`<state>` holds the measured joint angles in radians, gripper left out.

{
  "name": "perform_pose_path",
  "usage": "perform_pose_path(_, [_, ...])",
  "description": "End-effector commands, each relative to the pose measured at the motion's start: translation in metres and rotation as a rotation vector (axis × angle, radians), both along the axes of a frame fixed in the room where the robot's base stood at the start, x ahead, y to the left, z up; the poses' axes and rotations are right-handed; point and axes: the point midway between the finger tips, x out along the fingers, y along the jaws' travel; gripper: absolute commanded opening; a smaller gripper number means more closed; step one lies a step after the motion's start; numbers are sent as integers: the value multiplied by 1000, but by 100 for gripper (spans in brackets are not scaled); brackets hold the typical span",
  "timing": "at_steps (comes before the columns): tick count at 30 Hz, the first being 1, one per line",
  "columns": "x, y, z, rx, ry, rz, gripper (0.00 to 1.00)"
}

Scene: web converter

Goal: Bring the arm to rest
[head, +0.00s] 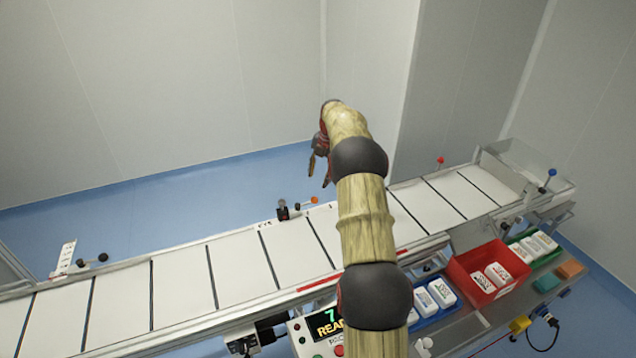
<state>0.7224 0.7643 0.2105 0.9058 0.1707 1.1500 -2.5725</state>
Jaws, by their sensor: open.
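My arm (366,220) reaches up from the bottom of the head view, across the white conveyor (235,270), and bends left at its top end. My gripper (319,166) hangs at that end with its fingers pointing down, above the far side of the conveyor. It is open, and nothing shows between the fingers. My arm hides part of the conveyor and part of the control panel.
The control panel (325,325) with a lit display stands at the conveyor's near side. A blue bin (428,312), a red bin (462,282) and a green bin (545,262) hold white packs at the right. A clear box (530,165) stands at the conveyor's right end. Small knobbed posts (283,210) line the far edge.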

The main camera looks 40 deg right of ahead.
Motion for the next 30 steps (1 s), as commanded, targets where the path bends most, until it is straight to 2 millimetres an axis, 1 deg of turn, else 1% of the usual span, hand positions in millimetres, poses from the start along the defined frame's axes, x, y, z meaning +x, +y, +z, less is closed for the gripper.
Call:
perform_pose_path(18, [0, 0, 2, 0, 0, 0, 44])
perform_pose_path(21, [0, 0, 2, 5, 1, -25, 44])
perform_pose_path(23, [0, 0, 2, 12, 3, -68, 44])
perform_pose_path(26, [1, -2, 2, 32, 3, -194, 44])
perform_pose_path(28, [1, -3, 1, 49, 4, -315, 44])
perform_pose_path(30, [-3, -1, -8, 74, 20, -443, 44])
